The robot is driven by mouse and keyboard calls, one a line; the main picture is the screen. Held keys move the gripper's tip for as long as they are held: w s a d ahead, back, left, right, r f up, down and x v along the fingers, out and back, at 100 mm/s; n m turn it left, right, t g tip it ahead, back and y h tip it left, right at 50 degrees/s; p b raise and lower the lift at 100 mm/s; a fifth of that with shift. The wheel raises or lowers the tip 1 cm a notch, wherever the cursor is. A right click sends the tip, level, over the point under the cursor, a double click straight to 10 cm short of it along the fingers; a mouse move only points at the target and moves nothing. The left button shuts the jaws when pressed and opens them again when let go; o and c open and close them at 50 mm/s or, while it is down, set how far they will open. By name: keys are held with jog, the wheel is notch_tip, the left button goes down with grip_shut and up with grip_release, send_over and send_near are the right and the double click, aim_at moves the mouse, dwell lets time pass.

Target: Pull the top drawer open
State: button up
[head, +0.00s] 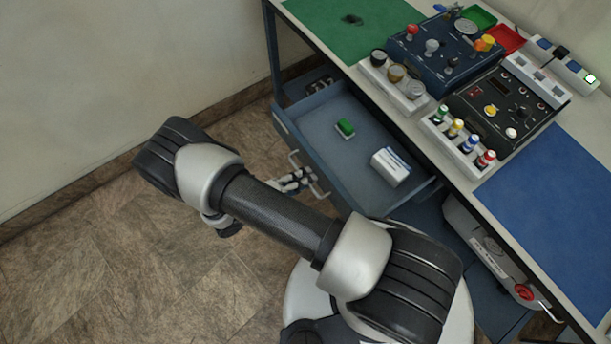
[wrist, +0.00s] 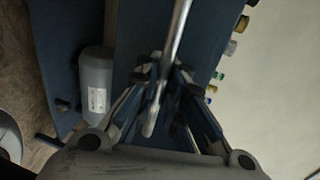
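The top drawer (head: 352,158) is blue-grey and stands pulled out from under the bench, open at the top. A green block in a small white holder (head: 345,128) and a white and blue box (head: 391,166) lie inside. The drawer's metal bar handle (head: 322,190) is on its front, partly hidden by my gripper (head: 298,180). In the wrist view, the handle (wrist: 178,40) runs between the fingers of my gripper (wrist: 166,72). The fingers are drawn in close on both sides of the bar, shut on it.
The bench top carries a green mat (head: 335,22), a blue mat (head: 560,185), control panels (head: 440,50) and a rack of coloured connectors (head: 462,140). A grey cylinder (wrist: 97,85) shows in the wrist view. The floor (head: 190,270) left of the drawer is clear.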

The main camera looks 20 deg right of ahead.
jog(key=shift+o, duration=1.2)
jog(key=shift+a+r, duration=0.1)
jog(key=shift+a, duration=0.05)
jog(key=v, duration=1.1)
jog(key=shift+a, duration=0.35)
jog(key=shift+s, duration=0.15)
